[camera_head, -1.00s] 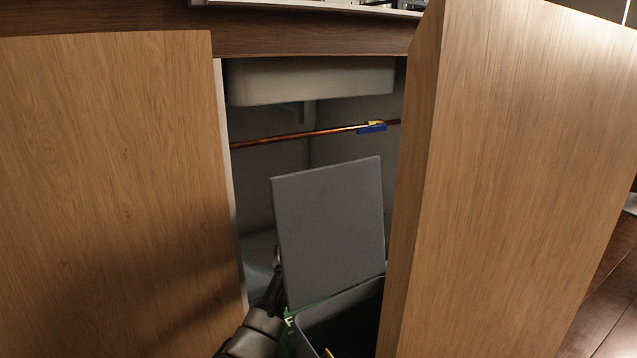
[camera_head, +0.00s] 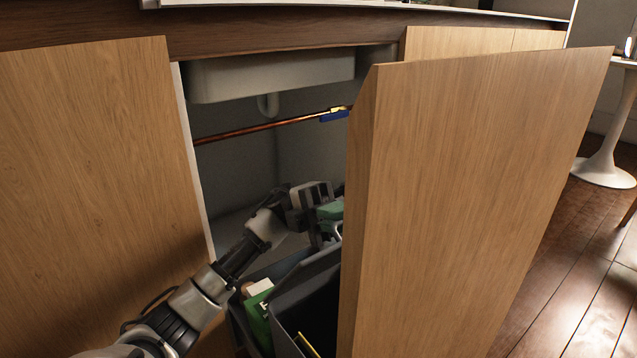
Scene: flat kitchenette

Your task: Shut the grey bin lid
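The grey bin (camera_head: 318,312) stands inside the cabinet under the sink, partly hidden by the open right door. Its grey lid (camera_head: 308,270) is seen nearly edge-on above the bin's dark opening, tilted and not closed. My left arm reaches in from the lower left. My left gripper (camera_head: 328,215) is behind and above the lid, close to its upper edge; I cannot tell whether they touch. Its teal-tipped fingers are partly hidden by the door edge, so their opening is unclear. My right gripper is not in view.
The open wooden door (camera_head: 470,200) blocks the view on the right. A second container with a green carton (camera_head: 257,318) sits left of the bin. A copper pipe (camera_head: 260,128) with a blue valve crosses below the sink basin (camera_head: 270,76).

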